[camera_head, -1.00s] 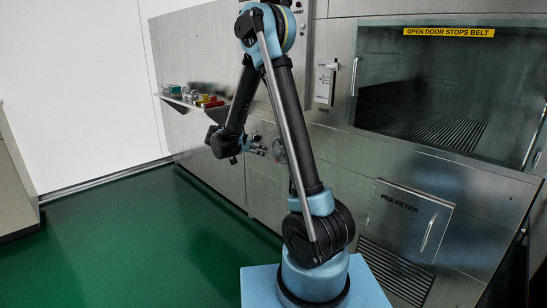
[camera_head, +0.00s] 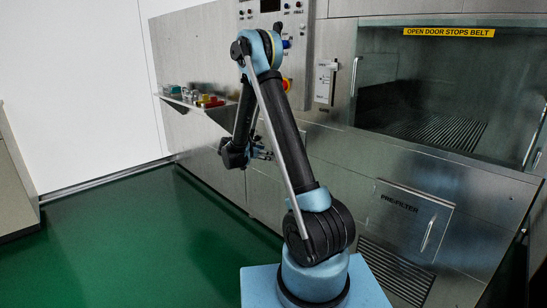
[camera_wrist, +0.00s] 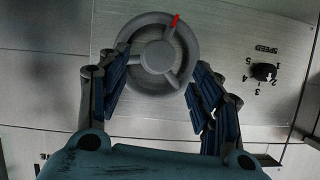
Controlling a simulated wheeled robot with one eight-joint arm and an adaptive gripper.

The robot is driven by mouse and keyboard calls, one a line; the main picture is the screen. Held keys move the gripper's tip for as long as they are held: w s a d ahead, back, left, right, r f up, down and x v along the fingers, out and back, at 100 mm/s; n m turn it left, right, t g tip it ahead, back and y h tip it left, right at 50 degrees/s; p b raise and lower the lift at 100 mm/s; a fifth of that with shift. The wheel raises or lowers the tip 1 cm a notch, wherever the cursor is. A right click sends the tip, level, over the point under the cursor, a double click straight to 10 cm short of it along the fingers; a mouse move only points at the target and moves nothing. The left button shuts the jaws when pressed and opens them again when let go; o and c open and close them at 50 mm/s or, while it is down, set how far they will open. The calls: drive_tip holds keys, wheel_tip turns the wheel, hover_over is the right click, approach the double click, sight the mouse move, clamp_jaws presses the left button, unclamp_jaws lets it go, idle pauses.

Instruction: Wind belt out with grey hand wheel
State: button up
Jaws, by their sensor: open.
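The grey hand wheel (camera_wrist: 158,56) shows in the wrist view, at the top middle, on a steel panel. It has spokes, a round hub and a red mark at the upper right of its rim. My gripper (camera_wrist: 158,85) is open, with one finger on each side of the wheel's lower part. I cannot tell whether the fingers touch the rim. In the head view my gripper (camera_head: 262,152) is in front of the machine's lower panel, and the wheel is hidden behind my arm. The belt (camera_head: 437,128) lies inside the opening at the right.
A black speed knob (camera_wrist: 264,72) with a numbered scale is right of the wheel. A shelf (camera_head: 190,101) with small coloured items juts out at the left. A control panel (camera_head: 296,40) stands above, and a pre-filter door (camera_head: 408,215) is at the right. The green floor at the left is clear.

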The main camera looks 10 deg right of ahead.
drive_tip(key=x, duration=0.7)
drive_tip(key=shift+w+d+f, duration=0.2)
drive_tip(key=shift+d, duration=0.05)
drive_tip(key=shift+c, duration=0.6)
